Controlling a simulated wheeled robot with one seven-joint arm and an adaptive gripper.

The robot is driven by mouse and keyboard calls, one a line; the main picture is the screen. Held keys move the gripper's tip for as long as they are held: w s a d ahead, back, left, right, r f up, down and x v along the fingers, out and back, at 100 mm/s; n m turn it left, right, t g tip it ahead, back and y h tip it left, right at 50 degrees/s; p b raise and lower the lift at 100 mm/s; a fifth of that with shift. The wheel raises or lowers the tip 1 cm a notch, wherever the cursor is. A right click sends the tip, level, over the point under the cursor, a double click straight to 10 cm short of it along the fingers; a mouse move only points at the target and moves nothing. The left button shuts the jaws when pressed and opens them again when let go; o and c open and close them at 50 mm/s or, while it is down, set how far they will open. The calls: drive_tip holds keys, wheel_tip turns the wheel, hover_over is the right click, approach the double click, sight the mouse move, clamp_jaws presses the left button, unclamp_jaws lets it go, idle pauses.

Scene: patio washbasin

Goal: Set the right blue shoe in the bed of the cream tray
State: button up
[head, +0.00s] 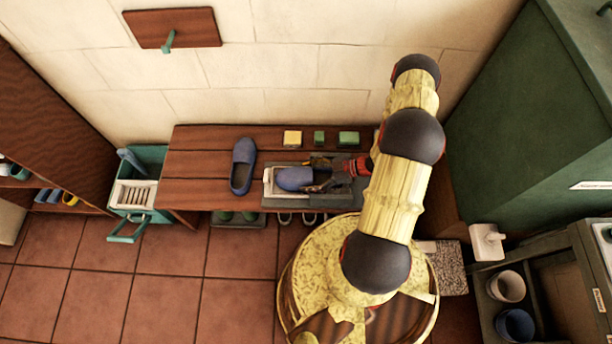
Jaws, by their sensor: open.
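The right blue shoe (294,178) lies over the cream tray (268,188), toe pointing left. From above I cannot tell whether it rests fully on the bed. My gripper (316,176) comes in from the right. Its jaws are open, with one finger on either side of the shoe's right end. I cannot tell whether they touch it. The fingers and wrist hide that end of the shoe and the right part of the tray. The other blue shoe (242,166) lies on the bench to the left, apart from the tray.
The tray stands on a dark grey slab (285,204) on the wooden bench (195,165). A teal crate (140,190) stands to the left. The bench's left part is clear.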

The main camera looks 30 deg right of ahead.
drive_tip(key=v, duration=1)
drive_tip(key=shift+d, duration=0.2)
drive_tip(key=shift+s+d+r, duration=0.3)
drive_tip(key=shift+s+d, duration=0.15)
drive_tip(key=shift+s, duration=0.05)
drive_tip(key=shift+r, duration=0.1)
